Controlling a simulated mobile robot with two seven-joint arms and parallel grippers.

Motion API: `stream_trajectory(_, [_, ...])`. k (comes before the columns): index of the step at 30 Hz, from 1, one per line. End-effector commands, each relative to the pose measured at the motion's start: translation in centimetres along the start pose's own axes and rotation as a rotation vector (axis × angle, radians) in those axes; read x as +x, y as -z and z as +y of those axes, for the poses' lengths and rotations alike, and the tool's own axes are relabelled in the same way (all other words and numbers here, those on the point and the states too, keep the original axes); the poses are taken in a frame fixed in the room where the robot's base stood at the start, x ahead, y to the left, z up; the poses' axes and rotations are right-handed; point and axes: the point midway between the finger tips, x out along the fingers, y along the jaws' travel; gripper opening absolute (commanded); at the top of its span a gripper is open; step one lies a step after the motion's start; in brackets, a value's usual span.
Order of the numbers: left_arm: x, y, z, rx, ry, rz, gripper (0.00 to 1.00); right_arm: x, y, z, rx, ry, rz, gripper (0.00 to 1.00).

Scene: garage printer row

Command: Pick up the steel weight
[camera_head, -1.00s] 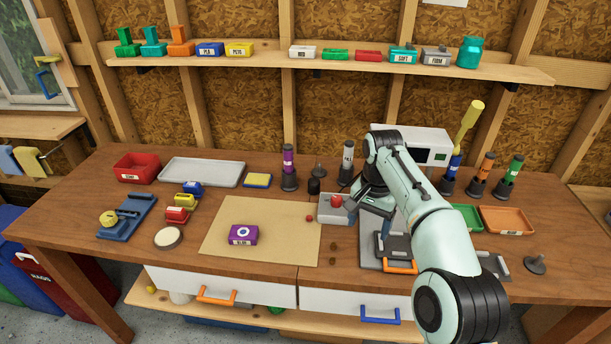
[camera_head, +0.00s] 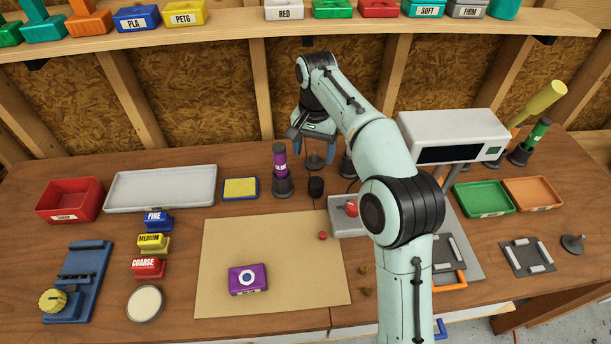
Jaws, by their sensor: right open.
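My right gripper (camera_head: 313,146) is open and points down at the back of the workbench, jaws apart and seemingly empty. Just below it stands a grey round base with a thin upright post (camera_head: 315,162); whether the jaws surround the post or are above it I cannot tell. A small dark cylinder (camera_head: 316,187) stands in front of that base, clear of the gripper. No label marks the steel weight, and I cannot tell for certain which of these two it is. My left gripper is not in view.
A purple glue stick in a holder (camera_head: 281,168) stands close left of the gripper. A grey scale (camera_head: 340,225) with a red object on it, partly behind my arm, and a white box with a dark screen (camera_head: 455,138) lie right. The tan mat (camera_head: 225,240) is mostly clear.

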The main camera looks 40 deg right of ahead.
Motion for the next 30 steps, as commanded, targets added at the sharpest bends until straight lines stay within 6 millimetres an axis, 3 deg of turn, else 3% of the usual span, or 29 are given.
stream_trajectory(9, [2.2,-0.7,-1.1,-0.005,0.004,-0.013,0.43,6.2,-0.1,0.2,0.001,-0.005,-0.005,0.76])
stream_trajectory(17, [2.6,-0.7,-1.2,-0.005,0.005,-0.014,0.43,8.2,0.1,0.1,0.001,-0.003,-0.003,0.76])
stream_trajectory(25, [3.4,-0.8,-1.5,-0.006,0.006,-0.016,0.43,12.0,0.5,0.4,0.001,-0.004,-0.003,0.76])
stream_trajectory(30, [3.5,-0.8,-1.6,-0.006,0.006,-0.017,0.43,12.9,0.5,0.4,0.001,-0.001,-0.001,0.76])
